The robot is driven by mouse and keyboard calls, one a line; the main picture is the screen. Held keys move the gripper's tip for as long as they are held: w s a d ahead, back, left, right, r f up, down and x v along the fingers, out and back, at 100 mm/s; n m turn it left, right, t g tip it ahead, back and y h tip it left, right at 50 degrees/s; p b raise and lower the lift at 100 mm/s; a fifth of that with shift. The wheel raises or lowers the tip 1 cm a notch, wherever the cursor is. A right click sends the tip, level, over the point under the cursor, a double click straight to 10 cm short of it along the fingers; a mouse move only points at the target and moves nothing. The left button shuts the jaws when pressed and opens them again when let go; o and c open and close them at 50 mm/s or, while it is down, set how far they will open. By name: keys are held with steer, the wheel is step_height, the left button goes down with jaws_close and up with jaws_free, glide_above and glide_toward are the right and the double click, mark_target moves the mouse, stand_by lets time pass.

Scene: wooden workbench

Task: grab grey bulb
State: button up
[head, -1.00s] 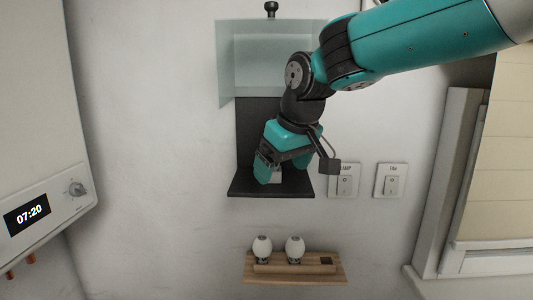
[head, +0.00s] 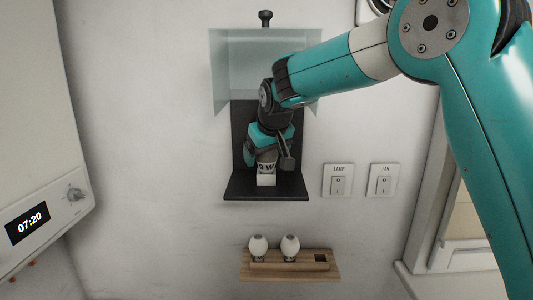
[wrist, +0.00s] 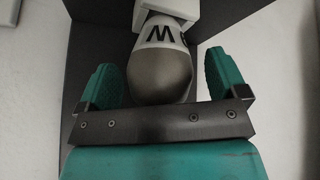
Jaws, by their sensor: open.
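The grey bulb (wrist: 162,72) sits in the wrist view with its rounded grey end toward my gripper. Its white band with a black letter W meets a white socket block (wrist: 172,12). My gripper (wrist: 165,82) is open, with one teal finger on each side of the bulb and a visible gap on both sides. In the head view my gripper (head: 262,155) is above the white socket block (head: 266,180) on the black shelf (head: 290,189). Most of the bulb is hidden there behind my gripper; a lettered part shows just above the block.
A glass cover (head: 230,75) is around the upper part of the black backing. LAMP (head: 338,180) and FAN (head: 384,180) switches are to the right. Below, a wooden rack (head: 300,274) holds two white bulbs (head: 258,246) (head: 290,246) beside an empty square hole.

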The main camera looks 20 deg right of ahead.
steer(key=c, duration=1)
